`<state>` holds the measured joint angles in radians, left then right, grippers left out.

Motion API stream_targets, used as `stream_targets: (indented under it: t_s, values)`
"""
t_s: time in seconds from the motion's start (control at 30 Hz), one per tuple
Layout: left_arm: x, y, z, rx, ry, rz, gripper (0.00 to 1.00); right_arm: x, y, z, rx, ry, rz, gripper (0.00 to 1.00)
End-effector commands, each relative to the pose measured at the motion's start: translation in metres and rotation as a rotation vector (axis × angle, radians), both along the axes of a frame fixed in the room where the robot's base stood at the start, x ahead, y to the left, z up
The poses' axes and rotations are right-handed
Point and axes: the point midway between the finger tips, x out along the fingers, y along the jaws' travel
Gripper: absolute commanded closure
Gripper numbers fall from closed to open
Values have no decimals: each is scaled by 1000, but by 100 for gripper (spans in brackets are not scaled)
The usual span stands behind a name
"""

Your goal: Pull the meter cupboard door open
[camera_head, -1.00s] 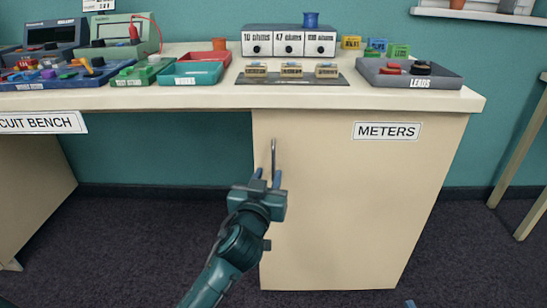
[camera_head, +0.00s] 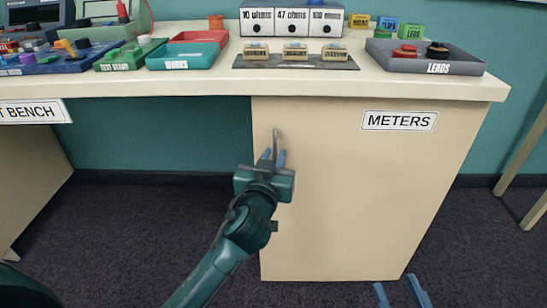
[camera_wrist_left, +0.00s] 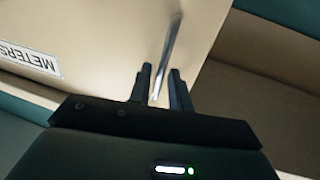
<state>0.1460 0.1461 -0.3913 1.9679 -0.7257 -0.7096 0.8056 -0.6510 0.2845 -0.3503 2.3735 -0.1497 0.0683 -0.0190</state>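The meter cupboard door (camera_head: 350,200) is a cream panel under the counter, with a METERS label (camera_head: 399,121) at its upper right. It looks closed. A thin upright metal handle (camera_head: 275,140) is near its upper left edge. My left gripper (camera_head: 273,158) is at the handle's lower part. In the left wrist view the handle (camera_wrist_left: 170,45) runs between the two dark fingers (camera_wrist_left: 160,82), with a narrow gap showing beside it, so the gripper looks open around it. My right gripper (camera_head: 400,291) shows only blue fingertips, apart and empty, at the bottom edge.
The counter edge (camera_head: 380,91) overhangs the door. On top are a grey leads tray (camera_head: 470,69), a resistor box (camera_head: 291,20), and red and teal trays (camera_head: 180,60). Left of the cupboard is open knee space; the dark carpet (camera_head: 130,240) in front is clear.

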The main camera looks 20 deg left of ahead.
Motion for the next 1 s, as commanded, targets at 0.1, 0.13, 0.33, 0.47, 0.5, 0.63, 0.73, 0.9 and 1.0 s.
stream_targets:
  t_s: [0.1, 0.13, 0.33, 0.47, 0.5, 0.63, 0.73, 0.9, 1.0]
  values:
    - [0, 0, 0, 0, 0, 0, 90, 0, 0, -1, -1, 2, 1, 64]
    - [0, 0, 0, 0, 0, 0, 93, 0, 0, -2, -1, 3, 0, 64]
    - [0, 0, 0, 0, 0, 0, 100, 0, 0, -4, -4, 7, 1, 64]
    - [0, 0, 0, 0, 0, 0, 100, 0, 0, -5, -5, 8, 0, 64]
    - [0, 0, 0, 0, 0, 0, 100, 0, 0, -5, -5, 8, 0, 64]
    - [0, 0, 0, 0, 0, 0, 100, 0, 0, -4, -5, 7, 0, 64]
    - [0, 0, 0, 0, 0, 0, 100, 0, 0, -4, -5, 7, 0, 64]
    - [1, -1, 0, 0, 0, -7, 100, 0, 0, -3, -5, 6, 0, 64]
    - [2, -2, 0, 0, 1, -16, 100, 0, 0, -1, -7, 3, 0, 64]
